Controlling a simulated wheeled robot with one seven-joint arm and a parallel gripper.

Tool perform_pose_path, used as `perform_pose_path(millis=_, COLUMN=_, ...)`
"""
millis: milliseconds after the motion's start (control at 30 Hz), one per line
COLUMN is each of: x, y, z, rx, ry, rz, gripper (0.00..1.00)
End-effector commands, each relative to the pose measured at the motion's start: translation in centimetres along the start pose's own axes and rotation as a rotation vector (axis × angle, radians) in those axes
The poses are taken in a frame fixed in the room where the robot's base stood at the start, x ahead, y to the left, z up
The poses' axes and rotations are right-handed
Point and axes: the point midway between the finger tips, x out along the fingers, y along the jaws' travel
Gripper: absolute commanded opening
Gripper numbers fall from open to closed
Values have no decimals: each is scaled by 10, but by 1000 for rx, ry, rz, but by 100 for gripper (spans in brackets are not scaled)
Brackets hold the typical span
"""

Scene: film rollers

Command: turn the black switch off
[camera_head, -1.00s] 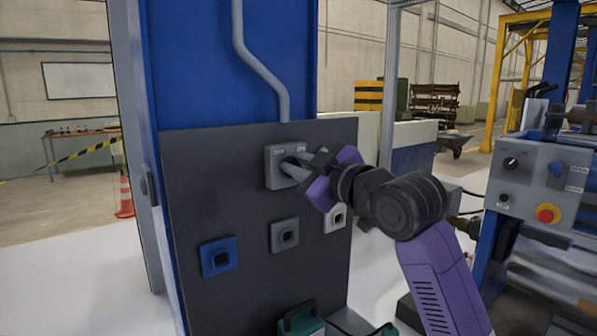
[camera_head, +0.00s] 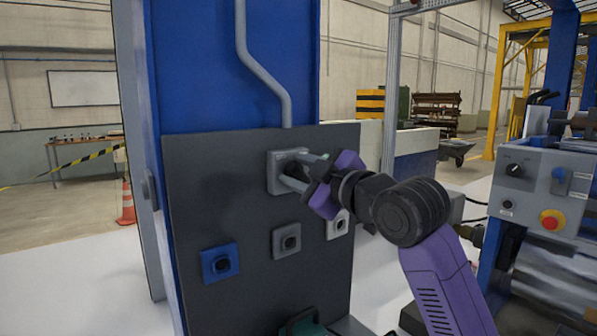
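A grey switch box (camera_head: 274,178) is mounted high on a dark panel (camera_head: 225,220), below a grey conduit. My gripper (camera_head: 304,169) is in front of the box, with its two grey fingers spread apart, one above the other. The fingertips are at or very near the box's face; I cannot tell whether they touch it. The knob on this box is mostly hidden by my fingers. Another black rotary switch (camera_head: 515,170) is on the grey machine panel at the right, well away from my gripper.
Blue (camera_head: 220,263), grey (camera_head: 286,241) and white (camera_head: 338,224) square sockets sit lower on the panel. A green case (camera_head: 303,325) stands at the bottom. The machine's red button (camera_head: 552,220) is at the right.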

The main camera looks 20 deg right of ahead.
Motion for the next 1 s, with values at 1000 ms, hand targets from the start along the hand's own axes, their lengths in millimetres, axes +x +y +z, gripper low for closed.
perform_pose_path(millis=1000, x=-78, y=0, z=0, rx=1, ry=1, rz=1, gripper=38)
